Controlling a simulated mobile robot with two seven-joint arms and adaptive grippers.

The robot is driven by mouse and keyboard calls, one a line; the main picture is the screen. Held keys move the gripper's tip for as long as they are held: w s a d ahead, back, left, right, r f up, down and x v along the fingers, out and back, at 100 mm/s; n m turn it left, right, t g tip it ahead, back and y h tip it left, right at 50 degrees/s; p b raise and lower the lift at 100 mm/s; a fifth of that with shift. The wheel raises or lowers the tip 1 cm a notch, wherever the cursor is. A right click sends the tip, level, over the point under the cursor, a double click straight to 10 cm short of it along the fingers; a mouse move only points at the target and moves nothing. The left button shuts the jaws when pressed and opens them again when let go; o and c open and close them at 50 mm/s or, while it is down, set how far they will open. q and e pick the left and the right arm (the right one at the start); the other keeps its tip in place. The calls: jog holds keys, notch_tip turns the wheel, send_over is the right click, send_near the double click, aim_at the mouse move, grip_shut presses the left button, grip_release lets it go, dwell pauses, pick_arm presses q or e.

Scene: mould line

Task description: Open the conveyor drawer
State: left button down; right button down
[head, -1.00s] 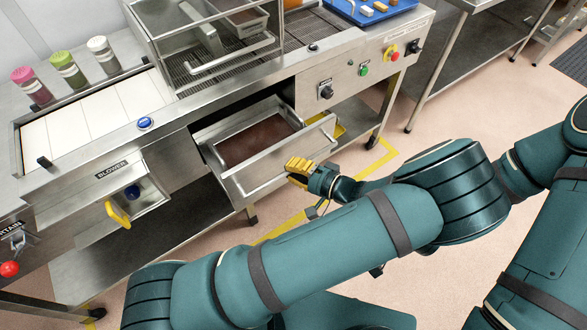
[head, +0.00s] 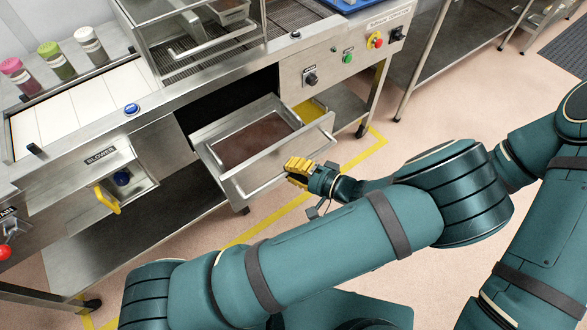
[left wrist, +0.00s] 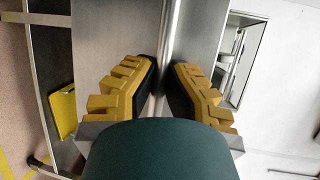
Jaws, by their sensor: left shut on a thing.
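The conveyor drawer (head: 240,178) is a steel tray with a brown inside, standing well out from the front of the steel conveyor machine (head: 215,108). A bar handle (left wrist: 169,40) runs along its front and passes between my fingers in the left wrist view. My left gripper (head: 299,168) has yellow fingers shut on that handle, near the right part of the drawer front. The fingers also show in the left wrist view (left wrist: 160,88), on either side of the bar. My right gripper is in neither view.
A smaller blower compartment with a yellow handle (head: 107,199) lies to the left. Several buttons, including a red one (head: 376,40), sit on the right panel. Three capped bottles (head: 50,60) stand on top. Floor in front is clear, with yellow tape (head: 262,232).

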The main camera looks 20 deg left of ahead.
pick_arm(q)
jog(key=c, duration=1)
grip_release()
jog(key=shift+a+f, duration=0.1)
jog(key=shift+f, duration=0.05)
jog(key=shift+r, duration=0.2)
notch_tip(320, 180, up, 10)
jog(key=shift+f, duration=0.1)
